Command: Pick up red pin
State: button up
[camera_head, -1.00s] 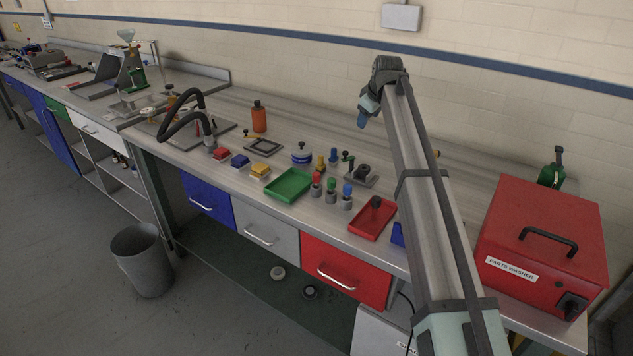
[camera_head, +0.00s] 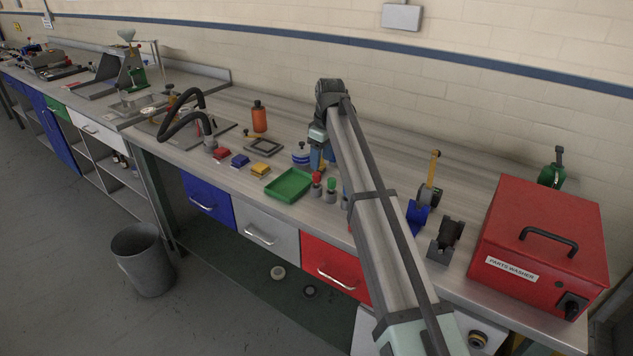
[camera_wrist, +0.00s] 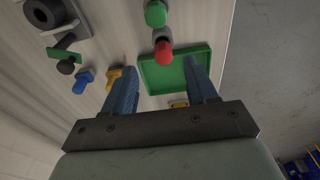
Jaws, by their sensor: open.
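The red pin (camera_head: 316,177) has a round red top on a grey base and stands upright on the bench beside the green tray. In the wrist view the red pin (camera_wrist: 164,53) appears in the gap between my fingers, near the tips. My gripper (camera_head: 322,157) is open, with blue fingers, above and slightly behind the red pin in the head view. In the wrist view my gripper (camera_wrist: 161,68) holds nothing. No contact with the pin is visible.
The green tray (camera_wrist: 207,51) lies right beside the red pin. A green-topped pin (camera_head: 331,184) stands close on the other side. A yellow piece (camera_wrist: 115,74) and a blue piece (camera_wrist: 82,81) are near my left finger. The red parts washer (camera_head: 540,235) is far right.

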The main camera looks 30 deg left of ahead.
aim_at(317, 173)
jog(key=shift+s+a+f, duration=0.1)
jog(key=shift+a+f, duration=0.15)
jog(key=shift+f, duration=1)
jog(key=shift+s+a+f, duration=0.1)
jog(key=shift+a+f, duration=0.1)
jog(key=shift+f, duration=1)
jog(key=shift+s+a+f, duration=0.1)
jog(key=shift+a+f, duration=0.15)
jog(key=shift+f, duration=1)
grip_shut()
